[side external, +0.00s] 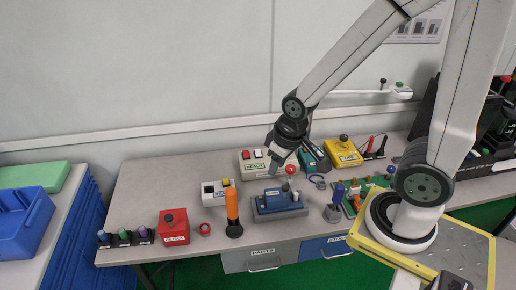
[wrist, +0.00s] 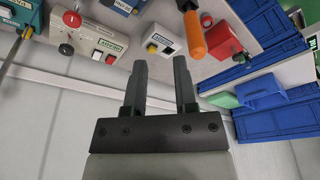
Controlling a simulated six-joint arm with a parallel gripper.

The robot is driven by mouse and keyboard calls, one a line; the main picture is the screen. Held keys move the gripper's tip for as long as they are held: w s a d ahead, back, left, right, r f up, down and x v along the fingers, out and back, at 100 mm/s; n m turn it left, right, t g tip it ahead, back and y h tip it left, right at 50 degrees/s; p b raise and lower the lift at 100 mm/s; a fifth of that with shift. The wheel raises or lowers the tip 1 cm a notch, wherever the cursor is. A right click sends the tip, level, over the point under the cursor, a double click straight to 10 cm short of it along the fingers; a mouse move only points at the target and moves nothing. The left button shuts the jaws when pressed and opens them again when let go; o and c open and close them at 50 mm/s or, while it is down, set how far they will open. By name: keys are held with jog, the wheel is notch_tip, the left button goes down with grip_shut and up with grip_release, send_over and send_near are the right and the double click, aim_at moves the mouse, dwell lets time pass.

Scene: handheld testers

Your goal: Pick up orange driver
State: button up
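The orange driver (side external: 232,207) stands upright in a dark round base near the front middle of the bench, handle up. In the wrist view the orange driver (wrist: 193,33) shows near the top, beyond the fingertips and to their right. My gripper (side external: 281,152) is high over the back of the bench, to the right of the driver and clear of it. In the wrist view my gripper (wrist: 160,65) has its two fingers apart with nothing between them.
A white box with a yellow button (side external: 216,191) is just left of the driver. A blue device (side external: 279,201) stands to its right, and a red box (side external: 174,227) to its left. A small red ring (side external: 205,229) lies nearby. Blue bins (side external: 22,222) are at far left.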

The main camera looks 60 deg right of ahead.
jog(key=o, duration=0.6)
jog(key=shift+w, duration=0.1)
jog(key=m+g, duration=0.2)
jog(key=m, duration=1.3)
send_near(230, 189)
jog(key=f, duration=0.5)
jog(key=shift+s+d, duration=0.3)
jog(key=shift+d, duration=0.1)
jog(key=shift+w+a+f+m+g, duration=0.15)
jog(key=shift+w+a+f+m, duration=0.15)
jog(key=shift+m, duration=0.45)
jog(key=shift+w+a+f+m+g, duration=0.2)
jog(key=shift+f+m, duration=0.1)
jog(key=shift+m, duration=0.45)
jog(key=shift+f, duration=0.1)
jog(key=shift+f, duration=1.2)
jog(key=shift+d+f, duration=0.1)
